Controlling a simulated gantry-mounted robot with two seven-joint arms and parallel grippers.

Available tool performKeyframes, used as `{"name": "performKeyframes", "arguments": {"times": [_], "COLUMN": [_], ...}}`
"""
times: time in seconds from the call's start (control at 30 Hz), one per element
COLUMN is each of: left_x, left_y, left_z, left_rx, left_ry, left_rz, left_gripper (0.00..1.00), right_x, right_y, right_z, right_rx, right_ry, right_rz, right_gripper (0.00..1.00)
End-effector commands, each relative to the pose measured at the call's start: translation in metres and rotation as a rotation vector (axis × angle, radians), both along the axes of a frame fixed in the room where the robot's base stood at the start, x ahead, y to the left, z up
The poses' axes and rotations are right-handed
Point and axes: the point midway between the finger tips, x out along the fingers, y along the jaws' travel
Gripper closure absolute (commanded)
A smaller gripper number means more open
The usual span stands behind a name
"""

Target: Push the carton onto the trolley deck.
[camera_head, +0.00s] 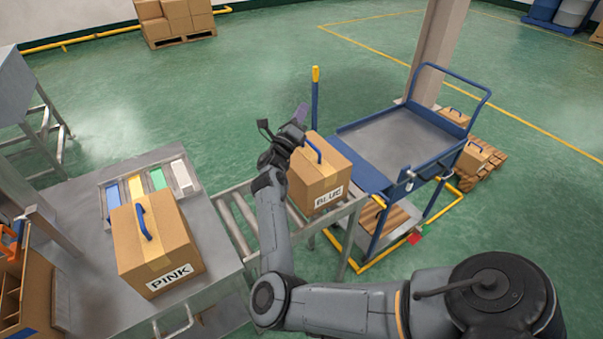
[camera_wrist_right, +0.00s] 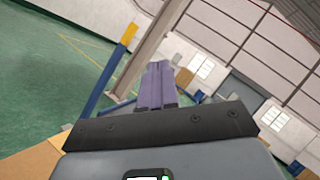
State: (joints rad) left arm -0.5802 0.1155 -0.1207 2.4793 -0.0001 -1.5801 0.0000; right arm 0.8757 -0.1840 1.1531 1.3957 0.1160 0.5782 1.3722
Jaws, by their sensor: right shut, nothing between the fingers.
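A brown carton labelled BLUE (camera_head: 318,188), with a blue strap handle on top, sits at the right end of the roller conveyor (camera_head: 238,222). The trolley's grey deck (camera_head: 405,137) lies to its right, with a blue plate (camera_head: 362,168) between them, close beside the carton. My right gripper (camera_head: 301,112) is at the carton's far left side, its purple fingers above the top edge. Whether it touches the carton cannot be told. In the right wrist view its fingers (camera_wrist_right: 157,85) are together and empty. My left gripper is not in view.
A carton labelled PINK (camera_head: 158,250) stands on the steel table, near a tray of coloured strips (camera_head: 150,190). A blue post with a yellow top (camera_head: 315,95) stands behind the carton; it also shows in the right wrist view (camera_wrist_right: 112,65). A pillar (camera_head: 437,55) rises behind the trolley.

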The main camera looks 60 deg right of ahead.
Motion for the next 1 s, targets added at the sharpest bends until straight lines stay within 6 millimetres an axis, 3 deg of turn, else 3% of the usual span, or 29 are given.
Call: {"name": "performKeyframes", "arguments": {"times": [0.03, 0.2, 0.33, 0.53, 0.73, 1.0], "left_x": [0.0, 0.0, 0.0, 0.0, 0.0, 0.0], "left_y": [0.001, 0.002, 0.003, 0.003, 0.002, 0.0], "left_z": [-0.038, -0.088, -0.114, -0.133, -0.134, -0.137], "left_rx": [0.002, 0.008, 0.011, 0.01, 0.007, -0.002], "left_ry": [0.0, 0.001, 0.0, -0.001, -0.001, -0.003], "left_rz": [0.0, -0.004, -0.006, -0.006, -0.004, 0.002], "left_gripper": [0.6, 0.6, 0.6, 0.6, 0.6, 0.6], "right_x": [0.006, 0.021, 0.037, 0.051, 0.049, 0.027], "right_y": [0.008, 0.054, 0.095, 0.138, 0.14, 0.103], "right_z": [-0.04, -0.097, -0.118, -0.124, -0.122, -0.122], "right_rx": [0.036, 0.098, 0.121, 0.129, 0.126, 0.124], "right_ry": [-0.137, -0.507, -0.699, -0.852, -0.884, -0.883], "right_rz": [-0.041, -0.183, -0.263, -0.331, -0.351, -0.352], "right_gripper": [1.0, 1.0, 1.0, 1.0, 1.0, 1.0]}}
